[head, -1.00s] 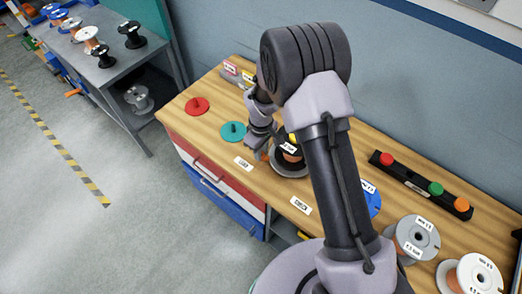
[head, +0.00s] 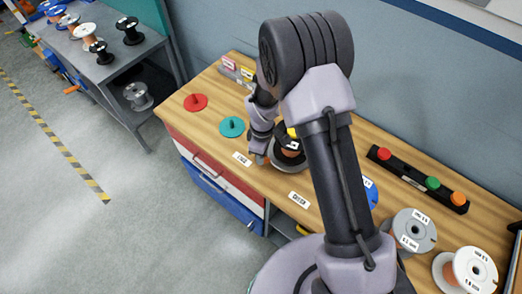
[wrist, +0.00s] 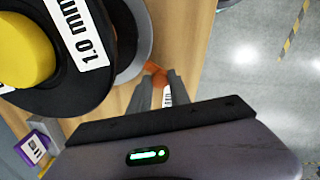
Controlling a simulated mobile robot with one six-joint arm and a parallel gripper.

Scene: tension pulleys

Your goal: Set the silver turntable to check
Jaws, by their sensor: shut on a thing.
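The silver turntable (head: 287,167) is a grey disc on the wooden workbench, with a black spool (head: 291,140) on it. The spool has a yellow centre and a white label; it fills the upper left of the wrist view (wrist: 105,88). The turntable's grey rim (wrist: 143,42) shows beside it. My gripper (head: 260,157) is low at the turntable's left edge, its fingers (wrist: 163,88) shut on the orange handle (wrist: 156,70) at the rim. The fingers hide part of the handle. Two white labels lie in front, a left label (head: 242,159) and a right label (head: 299,199).
A teal disc (head: 232,127) and a red disc (head: 195,102) with pegs lie left of my gripper. A black strip (head: 417,180) with coloured buttons is at the right rear. A grey spool (head: 411,231) and a white spool (head: 472,270) stand at the right front.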

